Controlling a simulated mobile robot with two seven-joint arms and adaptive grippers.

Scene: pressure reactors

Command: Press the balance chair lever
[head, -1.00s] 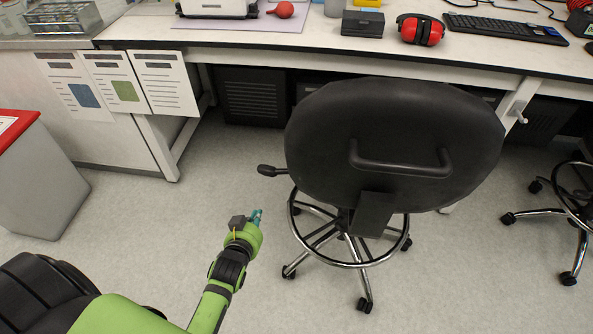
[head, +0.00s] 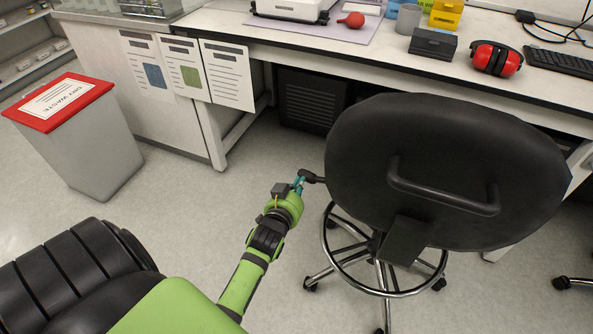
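The black balance chair (head: 440,165) stands in front of the bench, with its backrest towards me. Its lever (head: 313,177) is a short black paddle that sticks out to the left from under the seat. My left gripper (head: 299,183), green with teal fingertips, is at the lever's outer end. The fingertips look very close to it or touching; I cannot tell which. The fingers are too small to show whether they are open or shut. My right gripper is not in view.
A white bench (head: 380,65) runs along the back, with red ear muffs (head: 495,58) and a black box (head: 433,43) on it. A grey bin with a red lid (head: 60,102) stands at the left. The floor between bin and chair is clear.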

